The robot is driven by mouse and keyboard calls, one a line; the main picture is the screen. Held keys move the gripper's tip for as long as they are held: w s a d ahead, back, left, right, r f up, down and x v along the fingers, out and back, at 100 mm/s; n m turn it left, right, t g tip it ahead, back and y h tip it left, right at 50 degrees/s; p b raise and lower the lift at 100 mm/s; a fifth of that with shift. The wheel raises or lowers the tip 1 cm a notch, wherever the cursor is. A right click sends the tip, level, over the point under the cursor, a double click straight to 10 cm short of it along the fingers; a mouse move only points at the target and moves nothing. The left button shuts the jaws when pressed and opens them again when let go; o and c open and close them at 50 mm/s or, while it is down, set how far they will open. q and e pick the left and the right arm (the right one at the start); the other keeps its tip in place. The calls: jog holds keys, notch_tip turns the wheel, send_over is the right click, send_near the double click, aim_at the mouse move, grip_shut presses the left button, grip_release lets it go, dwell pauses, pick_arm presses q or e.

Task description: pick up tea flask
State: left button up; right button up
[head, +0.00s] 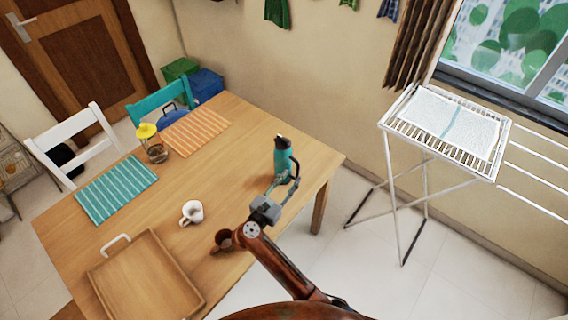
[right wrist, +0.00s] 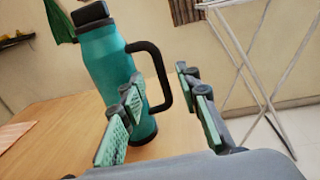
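The tea flask (head: 282,152) is teal with a black lid and black side handle. It stands upright on the wooden table (head: 240,130), near the right edge. In the right wrist view the flask (right wrist: 105,65) fills the left half, with its handle (right wrist: 162,80) towards the right. My right gripper (head: 281,183) reaches the near side of the flask. In the right wrist view my right gripper (right wrist: 158,92) is open. The handle shows in the gap between its green-padded fingers; I cannot tell if they touch it. My left gripper is not in view.
A brown clay cup (head: 222,240) stands beside my right arm, with a white mug (head: 192,211) behind it. A wooden tray (head: 145,280) lies at the near left. A vase with a yellow flower (head: 150,140) stands farther back. A drying rack (head: 445,130) stands right of the table.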

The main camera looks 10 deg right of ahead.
aim_at(297, 169)
jog(key=x, duration=0.4)
jog(key=shift+w+d+r, duration=0.15)
jog(key=shift+w+d, duration=0.1)
jog(key=shift+w, duration=0.05)
jog(key=shift+c, duration=0.5)
grip_shut()
jog(key=shift+r, duration=0.1)
